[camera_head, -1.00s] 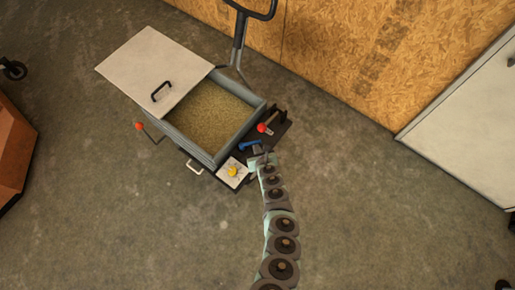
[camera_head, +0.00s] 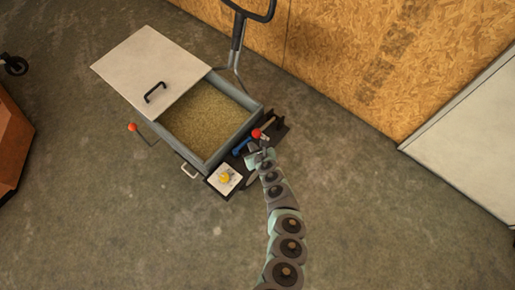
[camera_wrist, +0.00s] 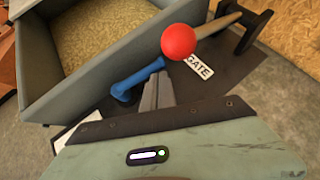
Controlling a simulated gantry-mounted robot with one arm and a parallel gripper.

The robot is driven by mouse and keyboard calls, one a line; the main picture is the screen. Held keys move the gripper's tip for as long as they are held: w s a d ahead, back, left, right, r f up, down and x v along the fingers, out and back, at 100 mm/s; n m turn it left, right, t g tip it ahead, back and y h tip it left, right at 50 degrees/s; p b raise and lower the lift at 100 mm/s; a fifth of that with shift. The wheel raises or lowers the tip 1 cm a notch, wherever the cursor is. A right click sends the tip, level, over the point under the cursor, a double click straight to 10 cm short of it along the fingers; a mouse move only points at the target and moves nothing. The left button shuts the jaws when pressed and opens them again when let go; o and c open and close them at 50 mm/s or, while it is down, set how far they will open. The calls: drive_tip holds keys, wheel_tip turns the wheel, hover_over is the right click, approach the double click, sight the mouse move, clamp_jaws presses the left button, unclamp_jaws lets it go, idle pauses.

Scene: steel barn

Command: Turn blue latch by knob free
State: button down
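The blue latch (camera_wrist: 137,79) is a short bar on a dark plate beside the grey bin, slanting up to the right in the wrist view. Its right end lies close to my fingertips. It also shows as a small blue bar in the head view (camera_head: 242,147), partly beside my gripper (camera_head: 263,153). In the wrist view my gripper (camera_wrist: 157,80) has its fingers together, with no clear gap. The fingertips are just below the latch's right end; I cannot tell whether they touch it. Nothing is visibly held.
A red ball knob (camera_wrist: 178,40) on a wooden-looking lever stands just beyond my fingertips, near a "GATE" label (camera_wrist: 199,66). The grain-filled bin (camera_head: 212,162) has a sliding lid (camera_head: 150,70). A yellow knob (camera_head: 225,178) sits on a white plate. Open floor lies to the right.

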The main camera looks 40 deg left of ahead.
drive_tip(key=shift+w+a, duration=0.15)
drive_tip(key=shift+a, duration=0.2)
drive_tip(key=shift+d+f+b, duration=0.1)
drive_tip(key=shift+f+b, duration=0.05)
drive_tip(key=shift+b, duration=0.25)
drive_tip(key=shift+w+d+f, duration=0.1)
drive_tip(key=shift+d, duration=0.1)
drive_tip(key=d+b, duration=0.1)
drive_tip(key=d+f+b, duration=0.1)
drive_tip(key=d, duration=0.1)
drive_tip(key=shift+d, duration=0.1)
drive_tip(key=d+r+p, duration=0.2)
drive_tip(key=d+r, duration=0.5)
drive_tip(key=d, duration=0.1)
drive_tip(key=shift+s, duration=0.4)
